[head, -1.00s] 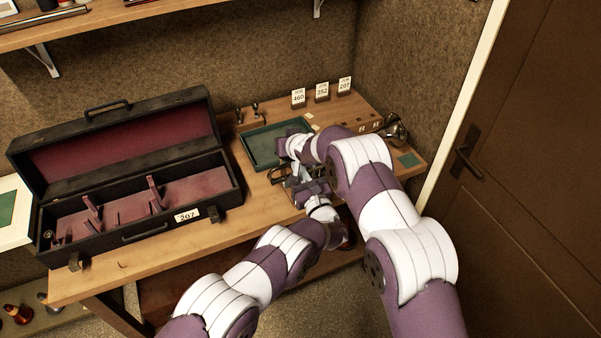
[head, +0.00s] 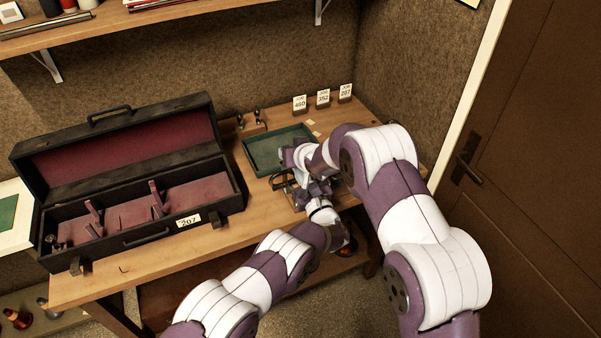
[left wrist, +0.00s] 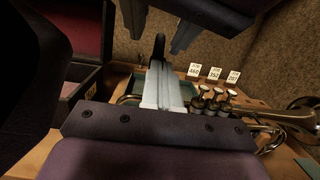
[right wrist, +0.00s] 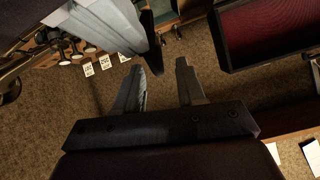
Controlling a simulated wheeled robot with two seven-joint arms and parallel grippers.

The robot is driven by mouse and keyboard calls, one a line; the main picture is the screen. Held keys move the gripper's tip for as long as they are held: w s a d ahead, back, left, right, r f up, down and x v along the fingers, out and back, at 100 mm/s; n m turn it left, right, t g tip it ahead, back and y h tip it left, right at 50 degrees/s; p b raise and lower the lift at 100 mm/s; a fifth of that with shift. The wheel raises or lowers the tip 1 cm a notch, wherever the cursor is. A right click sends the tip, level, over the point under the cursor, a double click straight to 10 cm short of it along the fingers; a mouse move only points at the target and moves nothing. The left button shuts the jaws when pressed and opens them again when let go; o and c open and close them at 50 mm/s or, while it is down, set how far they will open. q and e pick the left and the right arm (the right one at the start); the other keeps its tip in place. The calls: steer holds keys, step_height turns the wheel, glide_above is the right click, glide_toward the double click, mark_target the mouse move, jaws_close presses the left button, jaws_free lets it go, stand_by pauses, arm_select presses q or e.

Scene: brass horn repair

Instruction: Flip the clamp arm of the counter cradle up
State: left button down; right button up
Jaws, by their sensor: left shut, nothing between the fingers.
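My left gripper (left wrist: 158,72) is shut and empty; its silver fingers stand together in the left wrist view. A black bar (left wrist: 159,46), which looks like the clamp arm, shows right at its fingertips, pointing up. A similar dark bar (right wrist: 151,44) shows beside the left fingers in the right wrist view. Whether they touch is unclear. The brass horn (left wrist: 262,112) with its valves lies right of the left fingers. My right gripper (right wrist: 160,68) is open and empty, with its fingers apart above the left one. In the head view my arms hide most of the counter cradle (head: 282,181).
A green tray (head: 258,158) lies behind the grippers. Numbered cards (head: 323,98) stand at the back of the wooden counter (head: 160,262). An open black case (head: 120,235) with red lining fills the left side. A door (head: 540,180) is at right.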

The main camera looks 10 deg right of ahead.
steer(key=s+d+r+m+g+h, duration=0.1)
steer(key=s+d+r+g+h, duration=0.3)
steer(key=s+d, duration=0.6)
arm_select(q)
steer(key=shift+w+a+r+g, duration=0.1)
steer(key=shift+w+g, duration=0.1)
steer(key=shift+g, duration=0.2)
arm_select(e)
steer(key=s+d+r+g, duration=0.1)
steer(key=s+g, duration=0.1)
steer(key=s, duration=1.1)
steer(key=s+d+r+g, duration=0.1)
steer(key=s+g, duration=0.2)
steer(key=s, duration=1.1)
steer(key=shift+s+d+y, duration=0.25)
steer(key=shift+y, duration=0.05)
